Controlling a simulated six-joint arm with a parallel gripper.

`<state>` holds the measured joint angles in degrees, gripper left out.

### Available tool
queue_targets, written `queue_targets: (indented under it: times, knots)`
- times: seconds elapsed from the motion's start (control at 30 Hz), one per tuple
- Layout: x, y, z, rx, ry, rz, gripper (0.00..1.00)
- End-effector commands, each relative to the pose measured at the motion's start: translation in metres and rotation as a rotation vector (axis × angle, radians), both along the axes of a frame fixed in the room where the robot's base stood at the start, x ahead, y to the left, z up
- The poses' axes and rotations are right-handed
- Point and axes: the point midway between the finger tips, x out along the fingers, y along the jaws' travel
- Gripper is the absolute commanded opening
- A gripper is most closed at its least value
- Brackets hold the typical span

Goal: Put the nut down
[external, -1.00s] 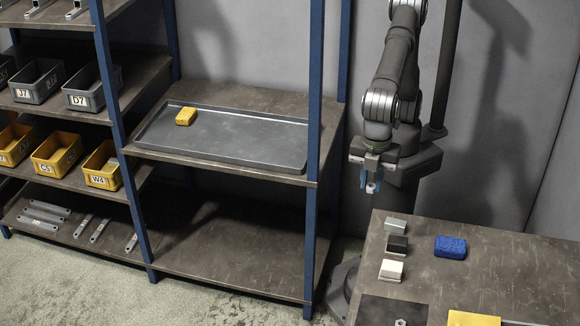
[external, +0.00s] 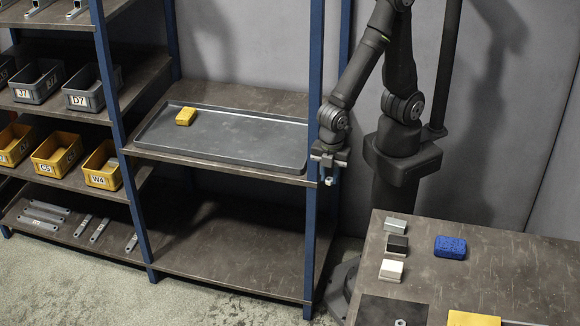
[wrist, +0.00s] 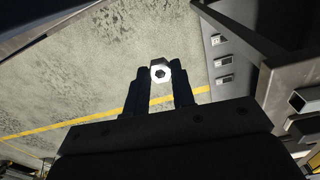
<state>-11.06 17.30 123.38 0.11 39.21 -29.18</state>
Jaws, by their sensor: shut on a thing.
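My gripper (external: 328,179) is shut on a small metal nut (wrist: 160,73), which shows between the two dark fingertips in the wrist view. In the external view the nut (external: 329,182) is a small pale spot at the fingertips. My gripper hangs in the air just in front of the right blue post of the shelf unit, at about the height of the tray shelf's front edge. Nothing is under the nut but the floor far below.
A grey tray (external: 150,139) with a yellow block (external: 186,116) lies on the shelf left of my gripper. A blue post (external: 316,230) stands close by. The table (external: 500,265) at right holds a blue block (external: 450,247) and several small blocks. Bins stand at far left.

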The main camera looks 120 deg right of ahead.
Motion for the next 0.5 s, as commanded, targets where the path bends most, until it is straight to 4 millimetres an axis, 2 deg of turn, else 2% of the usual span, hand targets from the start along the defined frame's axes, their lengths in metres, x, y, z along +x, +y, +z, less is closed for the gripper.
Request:
queue_targets:
  times: [0.03, 0.2, 0.33, 0.5]
  knots:
    - [-0.018, -0.015, -0.008, 0.000, 0.004, -0.018, 0.00]
    - [-0.067, -0.050, -0.024, 0.000, 0.002, -0.099, 0.00]
    - [-0.095, -0.070, -0.029, 0.000, 0.000, -0.191, 0.00]
    - [-0.120, -0.093, -0.031, 0.000, -0.001, -0.336, 0.00]
